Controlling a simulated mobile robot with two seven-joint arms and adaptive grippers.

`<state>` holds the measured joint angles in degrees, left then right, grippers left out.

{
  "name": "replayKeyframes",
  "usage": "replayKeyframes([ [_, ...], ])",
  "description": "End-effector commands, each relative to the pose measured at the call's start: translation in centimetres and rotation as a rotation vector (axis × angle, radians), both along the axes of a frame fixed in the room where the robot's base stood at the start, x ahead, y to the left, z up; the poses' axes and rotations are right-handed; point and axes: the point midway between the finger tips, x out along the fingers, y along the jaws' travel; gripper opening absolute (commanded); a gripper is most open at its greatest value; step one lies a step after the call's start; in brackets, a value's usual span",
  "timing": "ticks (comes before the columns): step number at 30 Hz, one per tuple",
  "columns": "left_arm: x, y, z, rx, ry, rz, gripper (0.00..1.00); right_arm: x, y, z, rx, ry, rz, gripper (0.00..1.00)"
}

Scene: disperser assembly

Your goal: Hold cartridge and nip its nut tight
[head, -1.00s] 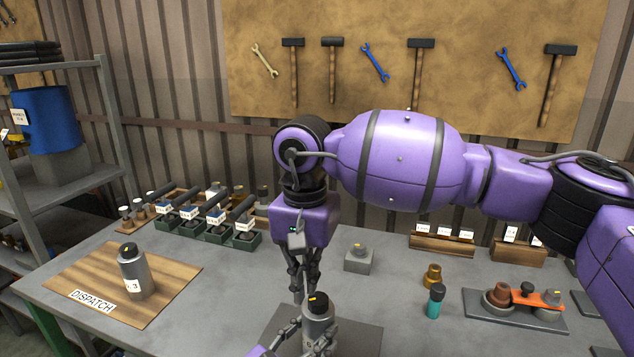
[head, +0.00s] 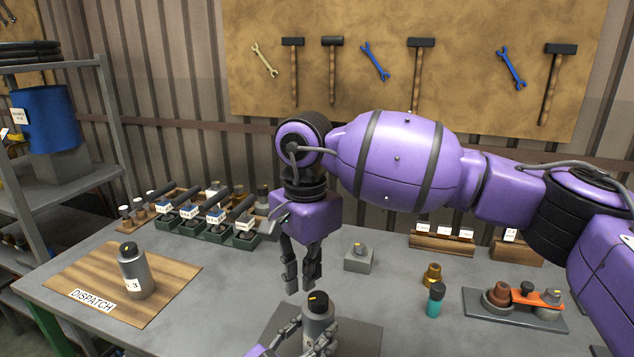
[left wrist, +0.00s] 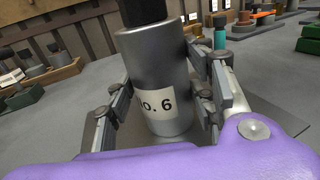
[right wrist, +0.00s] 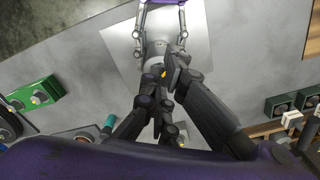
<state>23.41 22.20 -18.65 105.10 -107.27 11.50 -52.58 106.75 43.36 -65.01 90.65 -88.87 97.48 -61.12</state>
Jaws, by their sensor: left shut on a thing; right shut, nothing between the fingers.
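A grey cylindrical cartridge (head: 318,329) with a black nut (head: 318,300) bearing a yellow mark stands upright at the bottom of the head view. In the left wrist view the cartridge (left wrist: 158,75) shows a label ending in "6"; the nut's top is cut off there. My left gripper (head: 311,343) is shut on the cartridge, a finger on each side. My right gripper (head: 302,284) is shut and empty, pointing down, above and slightly left of the nut in the head view. In the right wrist view, my right fingers (right wrist: 165,80) partly hide the cartridge and nut.
A second cartridge (head: 134,275) stands on the wooden DISPATCH board (head: 75,280) at left. A grey block (head: 359,262), a brass part (head: 432,274), a teal bottle (head: 435,302) and a dark plate (head: 480,318) with parts are at right. Green trays (head: 213,234) stand behind.

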Motion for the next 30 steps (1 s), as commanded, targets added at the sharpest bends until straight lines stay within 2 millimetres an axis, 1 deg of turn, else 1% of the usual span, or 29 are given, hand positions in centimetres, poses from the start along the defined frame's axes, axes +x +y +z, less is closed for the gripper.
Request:
replayKeyframes([
  [1, -0.1, 0.0, -0.4, 0.004, 0.006, -0.001, 0.06, -0.1, 0.0, -0.6, -0.001, 0.002, 0.001, 0.00],
  [10, -0.1, 0.0, -0.4, 0.005, 0.006, 0.000, 0.06, -0.1, 0.0, -4.4, -0.001, 0.003, 0.003, 0.00],
  [15, -0.1, 0.0, -0.4, 0.005, 0.006, 0.000, 0.06, -0.1, 0.1, -5.8, 0.000, 0.001, 0.005, 0.00],
  [30, -0.1, 0.1, -0.4, 0.002, 0.006, 0.000, 0.06, -0.2, -0.2, -6.7, -0.007, 0.010, 0.003, 0.00],
])
